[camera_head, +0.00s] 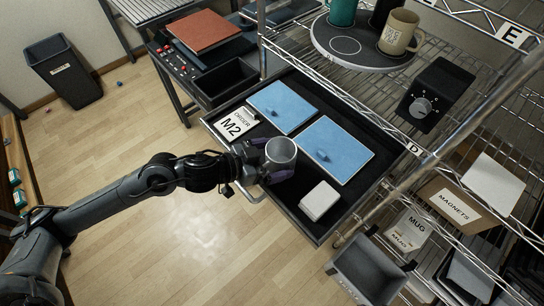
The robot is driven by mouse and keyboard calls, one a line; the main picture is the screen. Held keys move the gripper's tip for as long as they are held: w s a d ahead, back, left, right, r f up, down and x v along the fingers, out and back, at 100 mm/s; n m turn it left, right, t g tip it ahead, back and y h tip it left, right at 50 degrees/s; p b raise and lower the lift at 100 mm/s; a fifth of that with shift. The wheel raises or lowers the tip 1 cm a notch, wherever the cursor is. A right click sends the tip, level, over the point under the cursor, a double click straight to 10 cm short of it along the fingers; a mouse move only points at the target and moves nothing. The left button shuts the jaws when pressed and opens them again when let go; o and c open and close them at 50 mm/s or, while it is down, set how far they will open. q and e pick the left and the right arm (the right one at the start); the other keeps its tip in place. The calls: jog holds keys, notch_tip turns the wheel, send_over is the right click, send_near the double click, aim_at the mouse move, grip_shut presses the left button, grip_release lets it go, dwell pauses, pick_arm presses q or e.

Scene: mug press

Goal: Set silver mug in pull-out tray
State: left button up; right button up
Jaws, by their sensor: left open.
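The silver mug (281,154) is a grey cylinder, its open top facing up toward the camera. It shows over the front part of the pull-out tray (298,218), a dark drawer that is pulled out from the rack. My left gripper (266,164) comes in from the left at the mug, its fingers open around or beside it. The fingers are partly hidden by the mug. I cannot tell whether the mug rests on the tray floor. My right gripper is not in view.
In the tray are two blue panels (337,150), a white "ORDER M2" card (232,123) and a white block (319,200). A round platform (367,53) with several mugs stands on the shelf above. A rack post (402,180) rises at the tray's right. A grey bin (371,268) sits lower right.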

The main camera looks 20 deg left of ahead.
pick_arm(q)
jog(key=shift+r, duration=0.2)
jog(key=p+v, duration=0.1)
jog(key=v, duration=1)
jog(key=shift+s+a+r, duration=0.2)
jog(key=shift+s, duration=0.05)
dwell(0.4)
jog(key=shift+r, duration=0.15)
